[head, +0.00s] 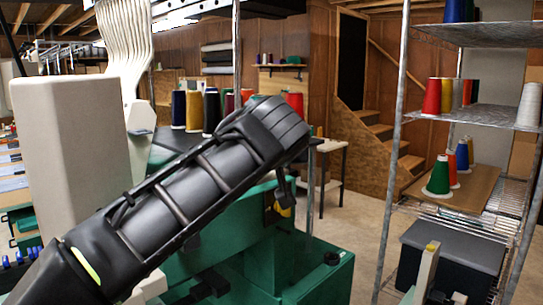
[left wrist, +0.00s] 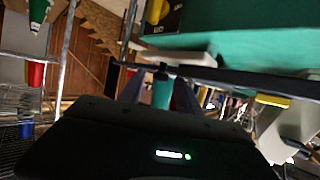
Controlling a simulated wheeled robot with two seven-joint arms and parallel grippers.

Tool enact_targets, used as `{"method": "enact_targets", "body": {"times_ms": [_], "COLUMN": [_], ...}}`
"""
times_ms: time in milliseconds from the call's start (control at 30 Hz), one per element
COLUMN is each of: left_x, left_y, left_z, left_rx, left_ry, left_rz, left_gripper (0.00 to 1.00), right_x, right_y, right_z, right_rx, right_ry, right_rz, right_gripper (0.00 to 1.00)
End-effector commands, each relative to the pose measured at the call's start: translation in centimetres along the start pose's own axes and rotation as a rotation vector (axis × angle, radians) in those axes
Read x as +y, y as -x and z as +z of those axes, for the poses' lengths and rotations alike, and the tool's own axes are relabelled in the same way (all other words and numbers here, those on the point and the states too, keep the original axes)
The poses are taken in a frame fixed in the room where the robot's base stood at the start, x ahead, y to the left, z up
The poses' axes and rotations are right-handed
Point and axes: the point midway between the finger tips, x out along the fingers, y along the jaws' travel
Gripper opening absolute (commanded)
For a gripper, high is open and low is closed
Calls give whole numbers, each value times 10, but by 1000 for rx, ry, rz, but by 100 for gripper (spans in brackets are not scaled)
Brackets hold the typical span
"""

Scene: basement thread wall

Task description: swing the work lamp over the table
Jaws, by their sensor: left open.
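I cannot make out the work lamp for certain in either view. In the left wrist view a dark bar (left wrist: 235,80) crosses just beyond my left gripper (left wrist: 158,92). A short teal piece (left wrist: 162,90) shows between its two fingers, which stand apart; I cannot tell whether they touch it. In the head view my left arm runs from the lower left up across the middle and hides much behind it. A small black part with a yellow patch (head: 284,210) shows below the arm's end, in front of green machinery. My right gripper is not in view.
Green machinery (head: 315,270) stands close below my arm. A metal shelf rack (head: 478,115) with thread cones stands at the right, with a dark box (head: 452,262) low down. More cones (head: 194,110) stand behind my arm. Open floor and a wooden staircase (head: 378,128) lie beyond.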

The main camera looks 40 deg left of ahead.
Motion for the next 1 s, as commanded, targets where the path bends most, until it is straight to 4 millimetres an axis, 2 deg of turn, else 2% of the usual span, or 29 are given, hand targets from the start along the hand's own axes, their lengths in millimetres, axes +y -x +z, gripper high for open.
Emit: {"method": "enact_targets", "body": {"times_ms": [100, 567, 1000], "left_x": [0, 0, 0], "left_y": [0, 0, 0], "left_z": [0, 0, 0], "left_rx": [0, 0, 0], "left_ry": [0, 0, 0], "left_rz": [0, 0, 0], "left_gripper": [39, 1, 0], "right_x": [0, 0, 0], "right_y": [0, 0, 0], "right_z": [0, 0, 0], "right_rx": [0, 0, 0], "right_ry": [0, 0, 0], "right_rz": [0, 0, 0], "right_gripper": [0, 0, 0]}}
